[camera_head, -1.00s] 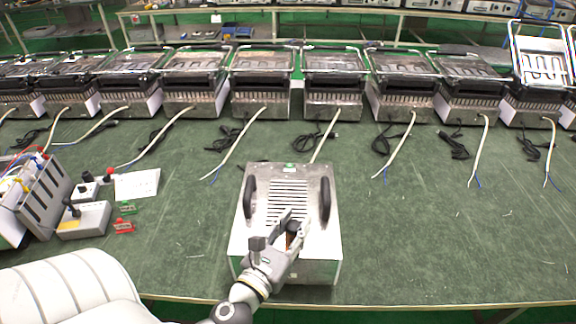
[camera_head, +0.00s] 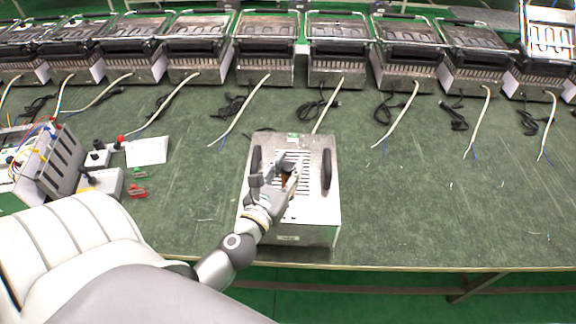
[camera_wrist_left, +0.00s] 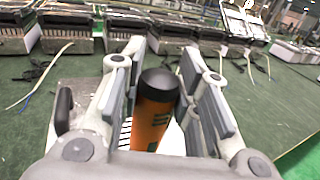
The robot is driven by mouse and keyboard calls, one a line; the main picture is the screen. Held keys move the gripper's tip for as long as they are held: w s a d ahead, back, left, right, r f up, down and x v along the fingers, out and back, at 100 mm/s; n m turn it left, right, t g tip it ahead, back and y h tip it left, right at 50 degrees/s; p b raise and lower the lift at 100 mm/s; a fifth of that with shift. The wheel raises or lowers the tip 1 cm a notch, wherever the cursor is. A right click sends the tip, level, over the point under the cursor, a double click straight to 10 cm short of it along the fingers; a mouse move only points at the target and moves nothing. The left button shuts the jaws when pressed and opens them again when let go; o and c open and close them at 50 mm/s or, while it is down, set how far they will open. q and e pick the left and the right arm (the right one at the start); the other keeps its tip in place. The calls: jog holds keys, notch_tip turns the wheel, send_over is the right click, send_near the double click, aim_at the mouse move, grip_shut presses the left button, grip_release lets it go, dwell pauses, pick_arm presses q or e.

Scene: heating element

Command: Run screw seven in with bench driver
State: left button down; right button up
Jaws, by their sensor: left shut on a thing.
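My left gripper (camera_head: 284,172) is over the slotted top of a metal heating unit (camera_head: 310,213) in the head view. It is shut on an orange driver with a black end (camera_wrist_left: 153,118), which stands between the fingers in the left wrist view. The driver's tip is hidden below the gripper, and I cannot tell whether it touches a screw. No single screw can be made out. The unit has two black handles, the right one (camera_head: 326,169) in plain view. My right gripper is not in view.
A row of heating units (camera_head: 265,68) with trailing cords lines the back. At the left are an open electrical box (camera_head: 55,165), a grey switch box (camera_head: 105,184), a white sheet (camera_head: 146,151) and small red and green parts. The green bench (camera_head: 420,215) is clear at the right.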

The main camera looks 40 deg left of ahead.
pick_arm(q)
jog(key=shift+f+b, duration=0.5)
jog(key=shift+f, duration=0.1)
jog(key=shift+f+b, duration=0.4)
notch_tip(320, 180, down, 2)
jog(key=shift+f+b, duration=0.15)
jog(key=shift+b, duration=0.9)
jog(key=shift+f+b, duration=0.35)
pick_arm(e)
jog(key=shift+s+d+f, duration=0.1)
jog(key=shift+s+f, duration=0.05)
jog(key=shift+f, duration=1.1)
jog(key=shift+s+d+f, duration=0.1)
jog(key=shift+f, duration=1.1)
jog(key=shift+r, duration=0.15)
